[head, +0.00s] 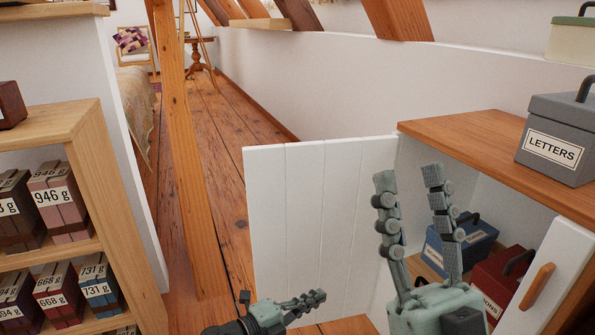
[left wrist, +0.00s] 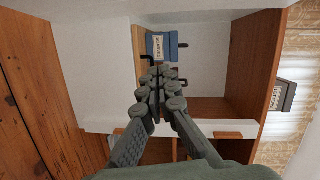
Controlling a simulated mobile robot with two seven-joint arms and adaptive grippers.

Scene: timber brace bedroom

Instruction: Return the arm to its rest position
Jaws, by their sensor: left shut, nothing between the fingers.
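My left gripper (head: 318,298) is low in the head view, its fingers together and pointing right, in front of the open white door. In the left wrist view its fingers (left wrist: 162,75) are closed together with nothing between them, pointing toward the open cabinet. My right gripper (head: 410,178) stands upright in front of the cabinet opening, its two fingers apart and empty. It partly hides the boxes inside.
The low cabinet (head: 460,127) holds a blue box (head: 460,240) and a red box (head: 500,280); its white doors (head: 310,195) stand open. A grey LETTERS box (head: 555,150) sits on top. A wooden post (head: 190,160) and a shelf of weight-labelled boxes (head: 85,130) are left.

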